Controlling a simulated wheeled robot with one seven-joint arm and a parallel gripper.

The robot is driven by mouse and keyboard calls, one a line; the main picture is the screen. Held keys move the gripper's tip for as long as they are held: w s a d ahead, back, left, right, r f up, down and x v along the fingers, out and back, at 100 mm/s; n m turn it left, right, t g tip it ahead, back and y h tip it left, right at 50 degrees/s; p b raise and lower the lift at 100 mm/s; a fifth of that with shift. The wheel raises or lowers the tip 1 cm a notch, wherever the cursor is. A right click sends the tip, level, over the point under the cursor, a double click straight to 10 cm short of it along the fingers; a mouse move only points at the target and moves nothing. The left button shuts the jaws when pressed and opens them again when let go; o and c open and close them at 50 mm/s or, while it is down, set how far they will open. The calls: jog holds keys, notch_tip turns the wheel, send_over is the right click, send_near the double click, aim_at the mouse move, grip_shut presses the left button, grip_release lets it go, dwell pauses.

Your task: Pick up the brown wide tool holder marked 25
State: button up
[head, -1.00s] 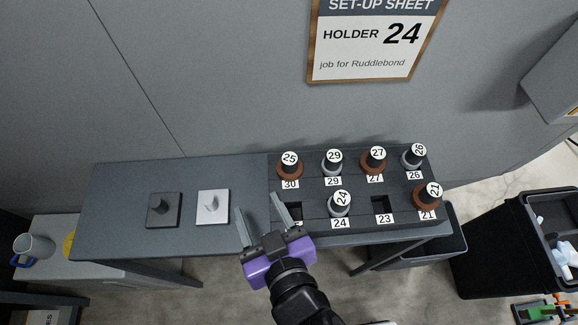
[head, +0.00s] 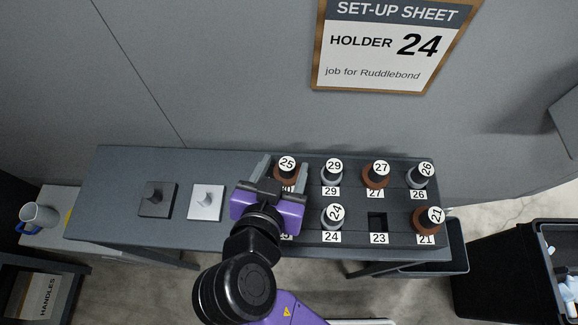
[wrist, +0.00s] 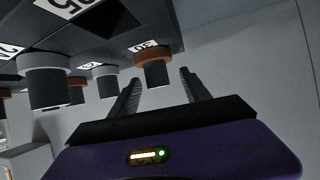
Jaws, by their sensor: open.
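The brown wide tool holder marked 25 (head: 287,172) stands in the back row of the rack, at its left end, above a slot label partly hidden by my gripper. In the wrist view its brown collar (wrist: 152,56) and dark lower end show just ahead of and between the finger tips. My gripper (head: 283,168) is open, with one finger on each side of the holder in the head view. In the wrist view the gripper (wrist: 157,78) holds nothing, and I cannot tell whether a finger touches the holder.
The rack (head: 400,205) also holds grey 29 (head: 333,172), brown 27 (head: 376,175), grey 26 (head: 419,176), grey 24 (head: 333,215) and brown 21 (head: 429,219). Slot 23 (head: 378,222) is empty. A dark block (head: 158,199) and a white block (head: 206,202) lie left. A set-up sheet (head: 390,45) reads holder 24.

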aim_at(289, 159)
jog(key=x, duration=0.2)
jog(key=p+x, duration=0.1)
jog(key=shift+w+d+r, duration=0.1)
jog(key=shift+w+d, duration=0.25)
jog(key=shift+w, duration=0.05)
jog(key=shift+w+f, duration=0.25)
jog(key=shift+w, duration=0.15)
grip_shut()
